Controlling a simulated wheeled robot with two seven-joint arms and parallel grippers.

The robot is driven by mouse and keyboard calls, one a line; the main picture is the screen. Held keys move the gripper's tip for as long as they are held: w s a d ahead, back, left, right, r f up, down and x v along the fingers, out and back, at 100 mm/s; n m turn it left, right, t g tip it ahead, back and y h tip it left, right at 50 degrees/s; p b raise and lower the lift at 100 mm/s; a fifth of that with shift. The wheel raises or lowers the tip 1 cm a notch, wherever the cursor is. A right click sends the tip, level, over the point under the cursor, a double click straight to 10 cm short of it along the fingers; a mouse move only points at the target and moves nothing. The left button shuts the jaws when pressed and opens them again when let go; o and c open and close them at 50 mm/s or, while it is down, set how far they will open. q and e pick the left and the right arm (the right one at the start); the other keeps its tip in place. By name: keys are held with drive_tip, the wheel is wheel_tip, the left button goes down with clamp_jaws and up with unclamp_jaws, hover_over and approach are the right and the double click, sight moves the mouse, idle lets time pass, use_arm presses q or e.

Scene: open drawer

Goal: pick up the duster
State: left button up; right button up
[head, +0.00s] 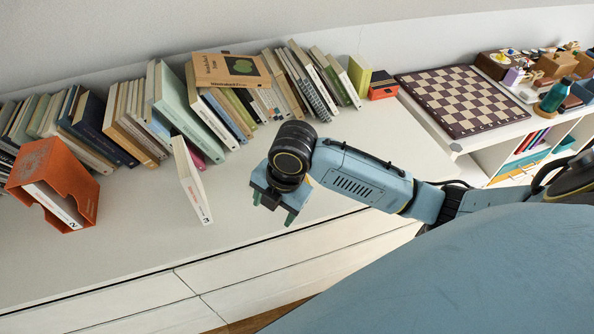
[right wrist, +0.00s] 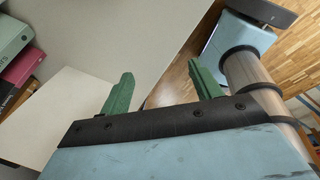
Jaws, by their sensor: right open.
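I cannot make out a duster in either view. My right gripper (head: 273,207) is above the front part of the white cabinet top (head: 130,245), to the right of a standing white book. Its two green fingers point down and are apart with nothing between them. In the right wrist view the open gripper (right wrist: 160,72) has the cabinet's edge and the wooden floor beyond its fingers. My left gripper is not in view.
Leaning books (head: 185,110) line the wall. A white book marked 3 (head: 188,172) and an orange slipcase (head: 75,165) stand in front of them. A chessboard (head: 462,100) lies at the right. The cabinet top between slipcase and gripper is mostly clear. Wooden floor (right wrist: 180,80) lies below.

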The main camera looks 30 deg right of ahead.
drive_tip(key=w+d+r+n+g+h, duration=0.2)
drive_tip(key=w+d+r+n, duration=0.65)
drive_tip(key=d, duration=0.25)
drive_tip(key=shift+n, duration=0.45)
drive_tip(key=f, duration=0.2)
drive_tip(key=f+b, duration=0.1)
drive_tip(key=f, duration=0.4)
drive_tip(key=shift+s+d+f, duration=0.2)
drive_tip(key=shift+s, duration=0.05)
drive_tip(key=shift+f, duration=0.4)
drive_tip(key=f, duration=0.1)
drive_tip(key=f+b, duration=0.1)
drive_tip(key=f, duration=0.2)
drive_tip(key=shift+w+d+f+b, duration=0.2)
drive_tip(key=shift+w+f+b, duration=0.1)
drive_tip(key=shift+w+f, duration=0.1)
drive_tip(key=shift+c, duration=0.6)
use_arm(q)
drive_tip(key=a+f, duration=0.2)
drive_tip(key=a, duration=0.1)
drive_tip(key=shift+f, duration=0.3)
use_arm(e)
drive_tip(key=c, duration=1)
